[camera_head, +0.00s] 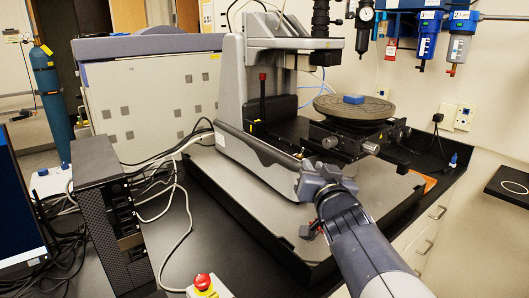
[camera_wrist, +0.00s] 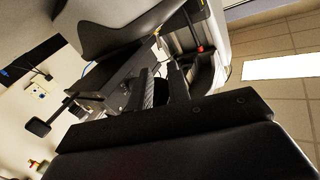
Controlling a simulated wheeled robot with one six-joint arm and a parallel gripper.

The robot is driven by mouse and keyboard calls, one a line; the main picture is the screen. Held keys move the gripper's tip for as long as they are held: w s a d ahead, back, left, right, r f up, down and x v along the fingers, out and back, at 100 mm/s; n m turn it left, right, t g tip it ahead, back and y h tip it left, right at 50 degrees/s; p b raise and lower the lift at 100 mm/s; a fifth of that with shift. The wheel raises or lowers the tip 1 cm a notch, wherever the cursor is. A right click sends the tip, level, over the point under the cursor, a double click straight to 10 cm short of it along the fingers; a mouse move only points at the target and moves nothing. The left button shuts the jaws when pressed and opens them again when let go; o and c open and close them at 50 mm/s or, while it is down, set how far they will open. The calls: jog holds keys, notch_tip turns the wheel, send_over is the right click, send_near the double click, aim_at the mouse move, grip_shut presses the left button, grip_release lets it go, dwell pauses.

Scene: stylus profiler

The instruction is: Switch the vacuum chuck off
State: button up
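The profiler's round grey chuck (camera_head: 372,108) carries a small blue block (camera_head: 353,99) in the head view. A black upright lever with a red tip (camera_head: 262,78) stands at the left of the stage; a red-tipped part like it shows at the upper right of the wrist view (camera_wrist: 199,49). I cannot tell which control is the chuck's vacuum switch. My gripper (camera_wrist: 164,80) shows two fingers with a gap and nothing seen between them. In the head view my wrist is at the front of the profiler, and it hides the fingertips.
The profiler's grey base plate (camera_head: 245,205) lies on the black bench. A black computer tower (camera_head: 105,205) and cables stand at the left. A red emergency stop button (camera_head: 203,282) is at the front. Blue air filters (camera_head: 428,35) and a gauge (camera_head: 366,14) hang at the upper right.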

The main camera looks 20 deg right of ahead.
aim_at(302, 151)
jog(key=w, duration=0.3)
jog(key=w+d, duration=0.1)
jog(key=w, duration=0.5)
jog(key=shift+w+d, duration=0.25)
jog(key=shift+c, duration=0.4)
grip_shut()
